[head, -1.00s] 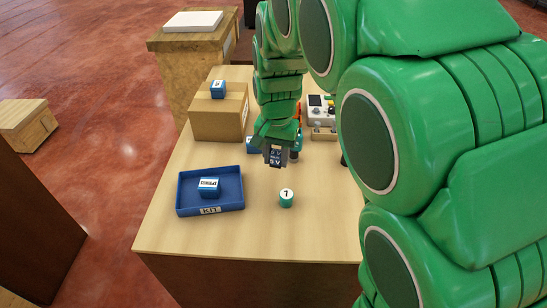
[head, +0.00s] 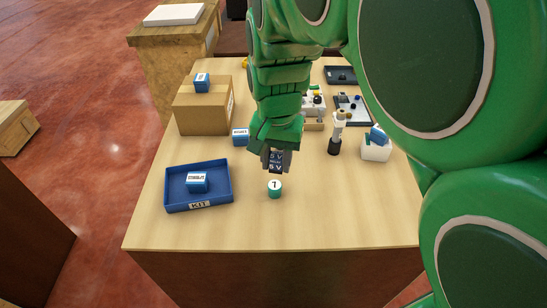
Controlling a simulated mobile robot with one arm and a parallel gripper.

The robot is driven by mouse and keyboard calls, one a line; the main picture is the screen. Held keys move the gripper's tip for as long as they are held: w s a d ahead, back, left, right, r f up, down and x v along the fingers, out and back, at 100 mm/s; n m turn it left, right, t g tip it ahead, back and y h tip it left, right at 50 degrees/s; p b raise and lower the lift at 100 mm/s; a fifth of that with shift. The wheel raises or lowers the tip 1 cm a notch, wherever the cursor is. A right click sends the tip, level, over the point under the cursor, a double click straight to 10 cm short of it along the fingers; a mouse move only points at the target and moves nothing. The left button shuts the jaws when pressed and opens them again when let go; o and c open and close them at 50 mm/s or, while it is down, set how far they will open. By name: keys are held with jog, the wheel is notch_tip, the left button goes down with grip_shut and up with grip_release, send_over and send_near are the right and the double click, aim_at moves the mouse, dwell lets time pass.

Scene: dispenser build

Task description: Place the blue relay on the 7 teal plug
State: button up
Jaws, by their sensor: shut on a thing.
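The teal plug (head: 275,192) marked 7 stands on the tabletop near the middle, upright, with a white top. My gripper (head: 276,153) is just behind and above it in the picture, pointing down. It is shut on a dark blue relay (head: 275,163) with white lettering. The relay's lower edge appears close to the plug's top; I cannot tell whether they touch. The upper part of the relay is hidden by the jaws.
A blue KIT tray (head: 197,206) holds a blue box (head: 197,181). A cardboard box (head: 203,107) carries another blue box (head: 201,82). A third blue box (head: 240,136) stands beside it. A white container (head: 376,150) stands at right. The front tabletop is clear.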

aim_at(275, 184)
jog(key=shift+w+a+f+n, duration=0.1)
jog(key=shift+w+f+n, duration=0.35)
jog(key=shift+f, duration=1)
jog(key=shift+w+f+n, duration=0.35)
jog(key=shift+w+f, duration=0.2)
jog(key=shift+f, duration=0.95)
jog(key=shift+w+a+f+n, duration=0.1)
jog(key=shift+w+f+n, duration=0.35)
jog(key=shift+f, duration=1)
jog(key=shift+f, duration=0.1)
jog(key=o, duration=1)
notch_tip(275, 184, up, 12)
